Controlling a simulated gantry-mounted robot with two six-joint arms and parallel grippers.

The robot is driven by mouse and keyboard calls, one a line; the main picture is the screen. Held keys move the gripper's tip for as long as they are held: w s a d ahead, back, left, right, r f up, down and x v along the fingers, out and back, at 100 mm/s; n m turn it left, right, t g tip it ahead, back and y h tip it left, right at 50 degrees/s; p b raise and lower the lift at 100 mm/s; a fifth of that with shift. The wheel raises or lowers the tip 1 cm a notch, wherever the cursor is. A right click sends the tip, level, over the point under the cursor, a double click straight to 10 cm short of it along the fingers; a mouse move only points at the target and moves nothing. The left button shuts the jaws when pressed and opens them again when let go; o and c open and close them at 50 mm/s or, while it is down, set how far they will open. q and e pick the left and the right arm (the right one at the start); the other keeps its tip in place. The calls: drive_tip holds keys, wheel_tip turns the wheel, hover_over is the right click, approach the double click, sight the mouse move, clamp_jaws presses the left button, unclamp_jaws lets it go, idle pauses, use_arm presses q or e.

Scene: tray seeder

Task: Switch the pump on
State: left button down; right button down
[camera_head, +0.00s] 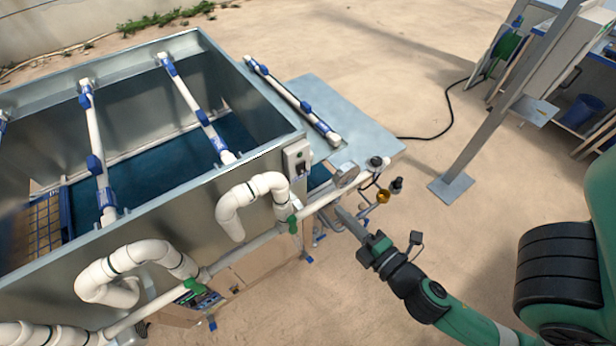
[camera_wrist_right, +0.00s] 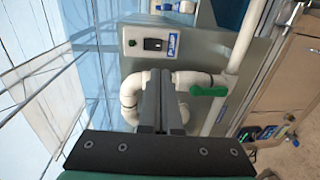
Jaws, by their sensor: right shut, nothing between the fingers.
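A grey switch box (camera_head: 297,157) is fixed to the near right corner of the metal tank (camera_head: 180,182). In the right wrist view its panel (camera_wrist_right: 140,40) carries a black rocker switch (camera_wrist_right: 153,44), a small round fitting (camera_wrist_right: 132,43) and a blue-and-white label (camera_wrist_right: 173,46). I cannot tell which way the rocker is set. My right gripper (camera_head: 341,211) is shut and empty, to the right of and below the box in the head view, apart from it. In the wrist view its fingers (camera_wrist_right: 160,76) point toward the panel, just below the rocker. My left gripper is out of view.
White pipe bends (camera_head: 255,190) and a green valve handle (camera_head: 293,222) sit just below the box. A metal post (camera_head: 500,100) stands farther right on open sandy ground.

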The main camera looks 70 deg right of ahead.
drive_tip(key=p, duration=0.7)
approach(302, 173)
drive_tip(key=x, duration=0.7)
drive_tip(key=shift+s, duration=0.1)
drive_tip(key=b, duration=0.2)
drive_tip(key=shift+f+b, duration=0.3)
drive_tip(key=shift+f, duration=0.05)
drive_tip(key=shift+r+p, duration=0.2)
drive_tip(key=shift+p, duration=0.1)
drive_tip(key=f+b+v, duration=0.3)
drive_tip(key=b+v, duration=0.5)
drive_tip(key=v, duration=0.5)
drive_tip(key=shift+s+a, duration=0.2)
drive_tip(key=shift+s, duration=0.1)
